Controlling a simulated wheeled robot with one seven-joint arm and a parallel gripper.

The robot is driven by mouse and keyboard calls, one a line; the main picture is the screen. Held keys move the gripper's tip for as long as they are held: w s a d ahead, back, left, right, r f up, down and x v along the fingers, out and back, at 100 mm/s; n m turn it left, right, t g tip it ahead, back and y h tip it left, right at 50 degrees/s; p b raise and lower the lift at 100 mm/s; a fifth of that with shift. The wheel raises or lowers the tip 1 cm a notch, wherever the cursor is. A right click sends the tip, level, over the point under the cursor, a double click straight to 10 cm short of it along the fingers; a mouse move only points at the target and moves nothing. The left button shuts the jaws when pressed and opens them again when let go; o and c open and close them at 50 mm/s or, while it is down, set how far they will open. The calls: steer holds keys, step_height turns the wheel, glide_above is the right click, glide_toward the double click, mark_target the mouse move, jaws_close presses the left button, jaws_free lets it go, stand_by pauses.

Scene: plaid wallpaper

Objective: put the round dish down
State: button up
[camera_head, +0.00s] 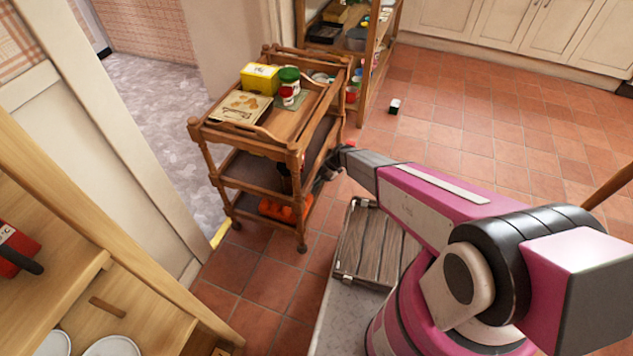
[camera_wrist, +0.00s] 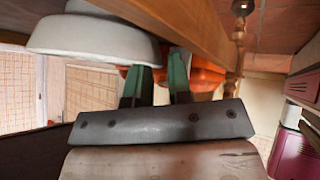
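The round dish (camera_wrist: 95,40) is white and bowl-like. It fills the upper left of the wrist view, which looks upside down, and its rim faces down in that picture. My gripper (camera_wrist: 163,75) has two green fingers close together. In the head view my gripper (camera_head: 322,180) reaches the right side of the wooden trolley (camera_head: 237,139). The dish is hidden there.
The trolley top holds a yellow box (camera_head: 260,78), a green-lidded jar (camera_head: 289,79) and a board-like book (camera_head: 241,106). An orange object (camera_head: 283,209) lies on its lowest shelf. A shelf unit (camera_head: 371,70) stands behind. Tiled floor to the right is mostly clear.

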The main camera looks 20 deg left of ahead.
steer(key=v, duration=1.2)
steer(key=s+d+r+m+t+h, duration=0.2)
steer(key=s+d+r+m, duration=0.1)
steer(key=d+r+m, duration=0.6)
steer(key=s+d+r+m+t+h, duration=0.2)
steer(key=s+d+r+m, duration=0.2)
steer(key=d+r+m, duration=0.5)
steer(key=s+d+r+m+t+h, duration=0.2)
steer(key=d+r+m, duration=0.7)
steer(key=d, duration=1)
steer(key=s+m, duration=0.2)
steer(key=m, duration=0.1)
steer(key=shift+d+r+m+h, duration=0.2)
steer(key=shift+r+m+h, duration=0.05)
steer(key=shift+m+h, duration=0.05)
